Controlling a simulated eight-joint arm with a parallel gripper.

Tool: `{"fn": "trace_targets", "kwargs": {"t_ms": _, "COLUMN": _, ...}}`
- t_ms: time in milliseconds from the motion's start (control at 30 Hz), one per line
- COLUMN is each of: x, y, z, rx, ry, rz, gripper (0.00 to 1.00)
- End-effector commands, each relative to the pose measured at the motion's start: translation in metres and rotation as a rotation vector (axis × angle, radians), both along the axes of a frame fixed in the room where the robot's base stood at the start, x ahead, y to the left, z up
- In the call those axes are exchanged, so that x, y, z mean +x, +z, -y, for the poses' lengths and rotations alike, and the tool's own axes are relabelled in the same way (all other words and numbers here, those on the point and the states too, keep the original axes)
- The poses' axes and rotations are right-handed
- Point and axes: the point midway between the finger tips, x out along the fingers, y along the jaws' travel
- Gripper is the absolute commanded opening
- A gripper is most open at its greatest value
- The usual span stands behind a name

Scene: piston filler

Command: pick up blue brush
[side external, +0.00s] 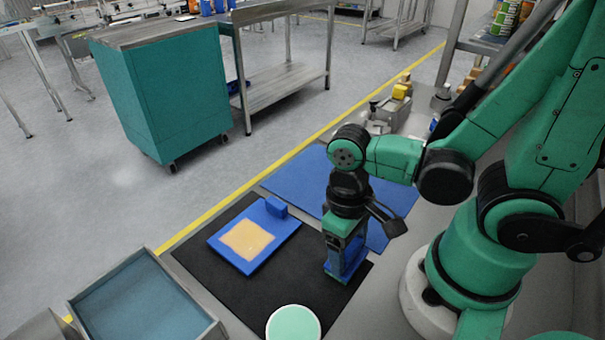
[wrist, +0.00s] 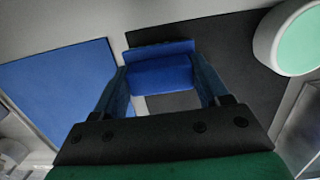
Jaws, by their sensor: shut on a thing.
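My gripper (side external: 344,266) points down over the right part of the black mat (side external: 262,288). In the wrist view its two fingers (wrist: 163,88) are on either side of a blue block-like thing, which I take to be the blue brush (wrist: 162,72), and are shut on it. The brush has a flat blue strip along its far edge; its underside and any bristles are hidden. In the side view the fingers largely hide it. It is low at the mat, but I cannot tell whether it touches it.
A blue board (side external: 221,241) with a tan patch and a small blue block lies left of my gripper. A round white container with a green top (side external: 293,324) stands in front. A blue mat (side external: 310,183) lies behind, and a grey-blue tray (side external: 140,302) at front left.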

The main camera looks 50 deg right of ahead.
Motion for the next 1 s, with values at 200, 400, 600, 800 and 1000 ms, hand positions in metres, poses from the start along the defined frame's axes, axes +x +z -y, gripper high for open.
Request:
{"fn": "trace_targets", "kwargs": {"t_ms": 200, "x": 0.0, "y": 0.009, "z": 0.0, "rx": 0.0, "ry": 0.0, "rz": 0.0, "gripper": 0.06}}
{"fn": "trace_targets", "kwargs": {"t_ms": 400, "x": -0.001, "y": 0.028, "z": 0.0, "rx": 0.0, "ry": 0.0, "rz": 0.0, "gripper": 0.06}}
{"fn": "trace_targets", "kwargs": {"t_ms": 600, "x": -0.001, "y": 0.055, "z": 0.0, "rx": 0.0, "ry": 0.0, "rz": 0.0, "gripper": 0.06}}
{"fn": "trace_targets", "kwargs": {"t_ms": 800, "x": -0.001, "y": 0.093, "z": 0.0, "rx": 0.0, "ry": 0.0, "rz": 0.0, "gripper": 0.06}}
{"fn": "trace_targets", "kwargs": {"t_ms": 1000, "x": 0.0, "y": 0.137, "z": 0.0, "rx": 0.0, "ry": 0.0, "rz": 0.0, "gripper": 0.06}}
